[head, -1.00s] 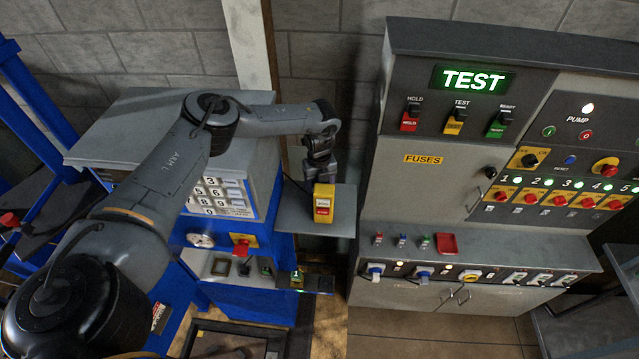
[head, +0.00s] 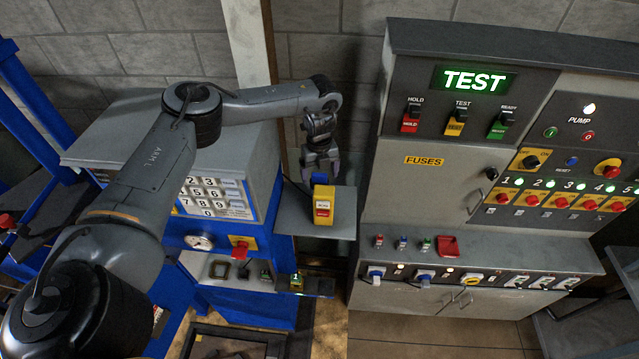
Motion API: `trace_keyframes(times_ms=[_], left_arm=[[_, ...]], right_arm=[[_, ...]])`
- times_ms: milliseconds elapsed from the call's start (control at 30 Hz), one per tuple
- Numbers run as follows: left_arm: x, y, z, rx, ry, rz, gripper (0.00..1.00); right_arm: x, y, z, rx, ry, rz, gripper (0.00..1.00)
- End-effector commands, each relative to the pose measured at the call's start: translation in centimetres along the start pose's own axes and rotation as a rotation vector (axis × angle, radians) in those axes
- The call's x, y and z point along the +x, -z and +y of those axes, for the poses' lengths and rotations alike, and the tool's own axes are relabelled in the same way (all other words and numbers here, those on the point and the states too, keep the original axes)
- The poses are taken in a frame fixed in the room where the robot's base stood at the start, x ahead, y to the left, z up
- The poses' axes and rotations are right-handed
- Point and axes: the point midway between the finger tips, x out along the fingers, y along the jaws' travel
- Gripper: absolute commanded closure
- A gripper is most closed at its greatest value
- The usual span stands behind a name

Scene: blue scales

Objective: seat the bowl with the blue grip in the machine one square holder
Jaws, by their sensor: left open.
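My left gripper (head: 321,168) is open, its fingers pointing down just above a small blue piece (head: 320,179). This blue piece, possibly the blue grip, sits on top of a yellow block with white and red labels (head: 323,206) on a grey side shelf. I see no clear bowl shape. My right gripper is not in view.
The grey side shelf (head: 290,218) has bare room around the yellow block. A tall grey control cabinet (head: 432,200) with a lit TEST sign stands close on the right. A red knob (head: 240,247) sticks out above the ledge.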

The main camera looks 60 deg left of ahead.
Motion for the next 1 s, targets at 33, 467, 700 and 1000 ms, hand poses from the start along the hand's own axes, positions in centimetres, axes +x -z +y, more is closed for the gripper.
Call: trace_keyframes(times_ms=[33,467,700,1000], left_arm=[[-0.8,-0.1,-0.1,-0.002,0.004,0.000,0.11],[-5.8,0.0,0.0,-0.001,0.000,0.000,0.11],[-6.0,0.0,0.0,-0.001,-0.001,0.000,0.11],[-5.9,0.0,0.0,-0.001,-0.001,0.000,0.11]], right_arm=[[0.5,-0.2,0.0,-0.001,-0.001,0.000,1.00],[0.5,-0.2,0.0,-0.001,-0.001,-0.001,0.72],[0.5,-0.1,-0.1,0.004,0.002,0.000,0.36],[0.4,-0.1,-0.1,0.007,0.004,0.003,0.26]])
